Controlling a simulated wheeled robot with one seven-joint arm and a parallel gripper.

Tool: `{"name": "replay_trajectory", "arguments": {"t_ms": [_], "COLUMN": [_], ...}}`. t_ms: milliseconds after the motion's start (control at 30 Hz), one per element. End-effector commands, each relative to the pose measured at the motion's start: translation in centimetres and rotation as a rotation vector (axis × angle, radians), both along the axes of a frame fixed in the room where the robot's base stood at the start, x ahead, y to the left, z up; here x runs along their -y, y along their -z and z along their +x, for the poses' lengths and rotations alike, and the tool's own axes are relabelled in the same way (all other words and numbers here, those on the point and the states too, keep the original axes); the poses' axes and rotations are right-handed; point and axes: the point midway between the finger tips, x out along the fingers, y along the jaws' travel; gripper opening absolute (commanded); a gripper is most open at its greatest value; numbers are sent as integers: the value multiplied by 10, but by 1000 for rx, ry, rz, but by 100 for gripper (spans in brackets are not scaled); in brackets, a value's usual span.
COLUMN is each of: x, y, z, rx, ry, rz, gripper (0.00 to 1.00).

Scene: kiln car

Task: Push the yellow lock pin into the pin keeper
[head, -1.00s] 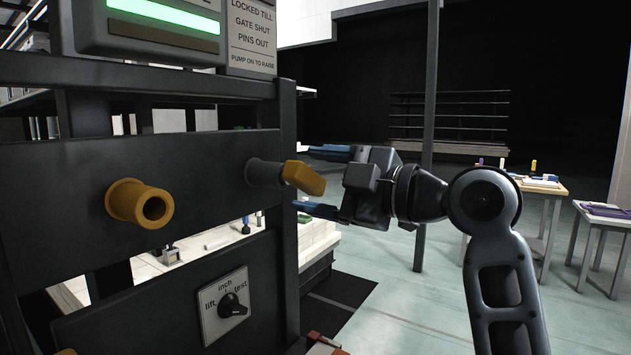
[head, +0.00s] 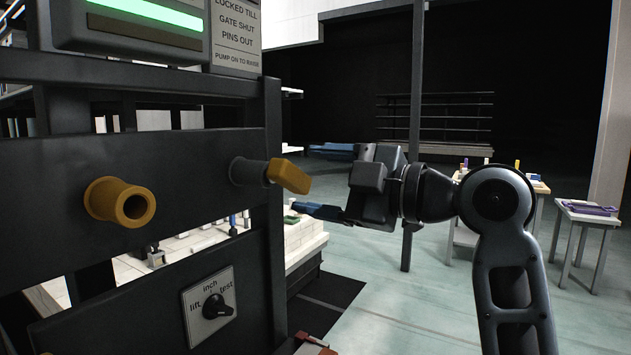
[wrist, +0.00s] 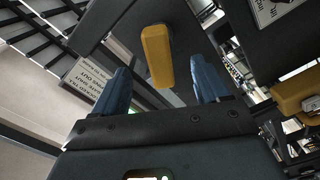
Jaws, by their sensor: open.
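The yellow lock pin (head: 288,176) shows as a block-like yellow handle at the end of a dark round collar on the dark frame. In the wrist view the yellow handle (wrist: 157,55) lies between and just beyond the fingertips, with gaps on both sides.
A dial plate marked lift, inch and test (head: 208,306) is on the frame below. A lit green panel (head: 150,14) and a sign (head: 236,35) are above. A dark post (head: 415,130) stands behind my arm, small tables (head: 590,215) at the right. Open floor lies between.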

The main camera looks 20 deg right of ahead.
Motion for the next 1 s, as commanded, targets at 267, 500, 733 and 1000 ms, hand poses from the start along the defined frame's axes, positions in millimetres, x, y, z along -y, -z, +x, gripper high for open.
{"name": "replay_trajectory", "arguments": {"t_ms": [267,500,733,1000], "x": [5,7,7,24], "y": [0,0,0,1], "z": [-6,-10,-10,-31], "rx": [0,0,0,1], "ry": [1,1,1,5], "rz": [0,0,0,1], "gripper": [74,74,74,74]}}
